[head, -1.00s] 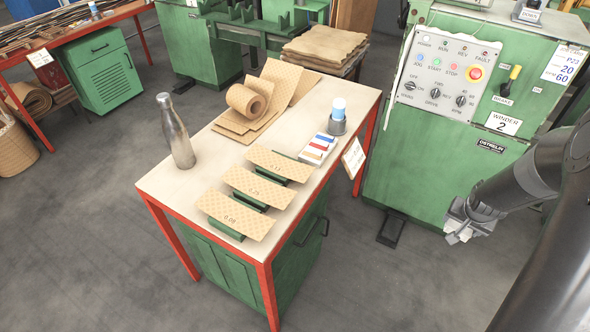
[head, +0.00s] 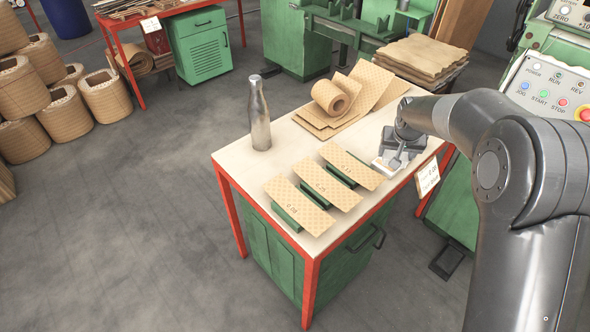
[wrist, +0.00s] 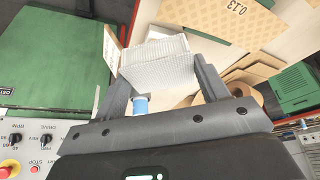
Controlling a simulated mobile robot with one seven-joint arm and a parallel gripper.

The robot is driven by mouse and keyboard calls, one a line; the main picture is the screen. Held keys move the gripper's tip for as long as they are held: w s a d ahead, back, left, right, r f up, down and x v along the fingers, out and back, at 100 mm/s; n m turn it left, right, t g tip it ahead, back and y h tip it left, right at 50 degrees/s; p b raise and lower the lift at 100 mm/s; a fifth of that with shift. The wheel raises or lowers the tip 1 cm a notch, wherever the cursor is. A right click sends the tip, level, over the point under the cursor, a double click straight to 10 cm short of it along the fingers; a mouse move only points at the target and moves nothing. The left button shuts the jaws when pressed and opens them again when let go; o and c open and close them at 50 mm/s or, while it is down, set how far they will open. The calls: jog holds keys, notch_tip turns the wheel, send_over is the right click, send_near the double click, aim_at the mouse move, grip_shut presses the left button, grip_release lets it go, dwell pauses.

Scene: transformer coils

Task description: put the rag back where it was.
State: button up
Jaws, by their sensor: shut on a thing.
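My gripper (wrist: 162,85) is shut on a pale grey-white ribbed rag (wrist: 155,62), which spans between the two fingers in the wrist view. In the head view my gripper (head: 396,158) is over the right edge of the red-framed table (head: 230,150), just right of the insulation strips. There the rag is hard to tell from the pale things below it, and I cannot tell whether it touches the tabletop.
A steel bottle (head: 259,115), a brown paper roll (head: 333,97) and several strips on green blocks (head: 313,185) stand on the table. A blue-topped item (wrist: 140,104) is close to my gripper. A tag (head: 427,177) hangs at the right edge.

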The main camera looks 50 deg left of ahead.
jog(key=s+a+f+n+g+y, duration=0.15)
jog(key=s+a+n, duration=0.45)
jog(key=s+a, duration=1.6)
jog(key=s+a+f, duration=0.1)
jog(key=a+f, duration=0.1)
jog(key=a, duration=0.1)
jog(key=s+a+f, duration=0.2)
jog(key=a, duration=0.2)
jog(key=s+a+f, duration=0.1)
jog(key=a+f, duration=0.1)
jog(key=a, duration=0.1)
jog(key=shift+s+a+f, duration=0.1)
jog(key=shift+s+a, duration=0.1)
jog(key=shift+a, duration=0.1)
jog(key=shift+s+a+f, duration=0.25)
jog(key=shift+s+a, duration=0.05)
jog(key=shift+a, duration=0.05)
jog(key=shift+f, duration=1.95)
jog(key=shift+f, duration=0.15)
jog(key=o, duration=0.9)
jog(key=shift+o, duration=0.2)
